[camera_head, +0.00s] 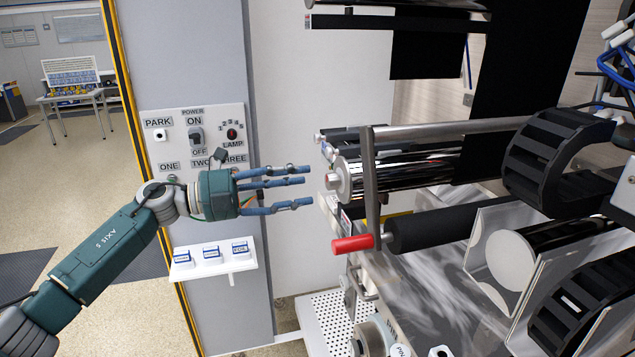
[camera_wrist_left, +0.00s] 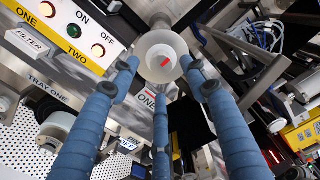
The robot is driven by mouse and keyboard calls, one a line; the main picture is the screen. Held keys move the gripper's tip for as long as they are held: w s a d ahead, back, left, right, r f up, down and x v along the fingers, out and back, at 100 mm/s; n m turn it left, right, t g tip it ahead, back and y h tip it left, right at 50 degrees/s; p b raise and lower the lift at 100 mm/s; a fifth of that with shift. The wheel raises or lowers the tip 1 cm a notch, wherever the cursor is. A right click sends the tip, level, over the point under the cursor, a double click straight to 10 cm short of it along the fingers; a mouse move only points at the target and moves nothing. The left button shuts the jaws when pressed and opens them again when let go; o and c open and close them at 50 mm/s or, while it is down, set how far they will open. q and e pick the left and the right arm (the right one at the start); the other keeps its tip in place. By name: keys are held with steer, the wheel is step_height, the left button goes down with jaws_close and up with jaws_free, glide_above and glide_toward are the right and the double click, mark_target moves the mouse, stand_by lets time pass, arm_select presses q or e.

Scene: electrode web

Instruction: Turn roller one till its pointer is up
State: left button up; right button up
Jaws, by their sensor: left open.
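In the left wrist view, a round pale roller end (camera_wrist_left: 164,56) faces me and bears a short red pointer mark (camera_wrist_left: 167,62). In the head view my left gripper (camera_head: 308,184) is left of the machine's metal roller end (camera_head: 341,181), with a gap. The pointer cannot be made out there. My right gripper is out of view.
A crank with a red handle (camera_head: 352,244) hangs just right of and below my left gripper. A wall panel with a switch (camera_head: 196,136) and a small white shelf (camera_head: 213,262) are behind my arm. A black roller (camera_head: 430,228) lies right of the crank. Open floor lies left.

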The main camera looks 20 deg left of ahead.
arm_select(q)
steer(key=v, duration=0.6)
stand_by(0.3)
